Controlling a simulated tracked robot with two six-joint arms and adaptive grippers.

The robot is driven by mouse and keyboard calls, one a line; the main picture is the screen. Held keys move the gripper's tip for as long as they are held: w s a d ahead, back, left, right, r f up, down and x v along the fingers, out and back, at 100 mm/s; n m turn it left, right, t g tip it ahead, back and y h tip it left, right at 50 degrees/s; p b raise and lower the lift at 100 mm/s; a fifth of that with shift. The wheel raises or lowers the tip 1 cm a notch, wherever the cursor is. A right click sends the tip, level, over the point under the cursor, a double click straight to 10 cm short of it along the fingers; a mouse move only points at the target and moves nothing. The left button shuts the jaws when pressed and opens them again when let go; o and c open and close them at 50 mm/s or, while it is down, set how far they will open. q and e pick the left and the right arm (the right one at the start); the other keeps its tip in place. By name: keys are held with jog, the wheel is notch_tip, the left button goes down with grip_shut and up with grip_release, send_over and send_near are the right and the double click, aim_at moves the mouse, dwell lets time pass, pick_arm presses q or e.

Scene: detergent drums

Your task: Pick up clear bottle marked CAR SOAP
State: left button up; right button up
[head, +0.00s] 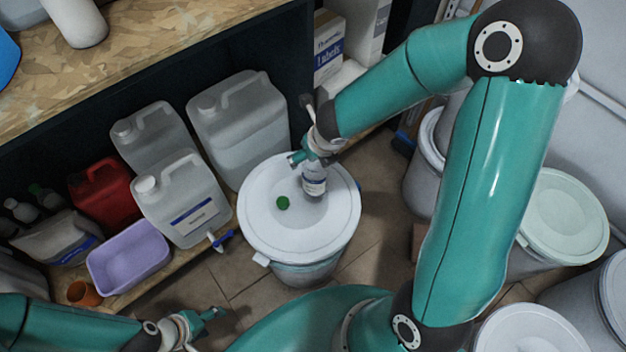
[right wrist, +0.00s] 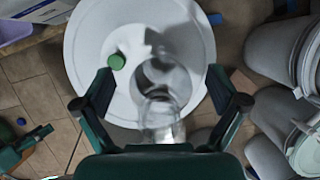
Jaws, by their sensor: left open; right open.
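A clear bottle (head: 314,184) with a white and dark label stands on the round white lid of a drum (head: 268,222). The label text is too small to read. My right gripper (head: 313,157) is open over the bottle's upper part, which it partly hides. In the right wrist view, the bottle (right wrist: 161,108) appears between the spread fingers of the right gripper (right wrist: 160,88), with gaps on both sides. My left gripper (head: 207,322) is open and empty, low at the bottom left, apart from the drum.
A green cap (head: 283,203) lies on the lid left of the bottle. A shelf at the left holds large jugs (head: 183,200), a red can (head: 102,192) and a purple tub (head: 128,257). Grey lidded drums (head: 562,215) stand at the right. Tiled floor shows between.

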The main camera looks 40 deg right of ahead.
jog(key=c, duration=1.1)
jog(key=shift+o, duration=0.2)
jog(key=shift+r, duration=0.1)
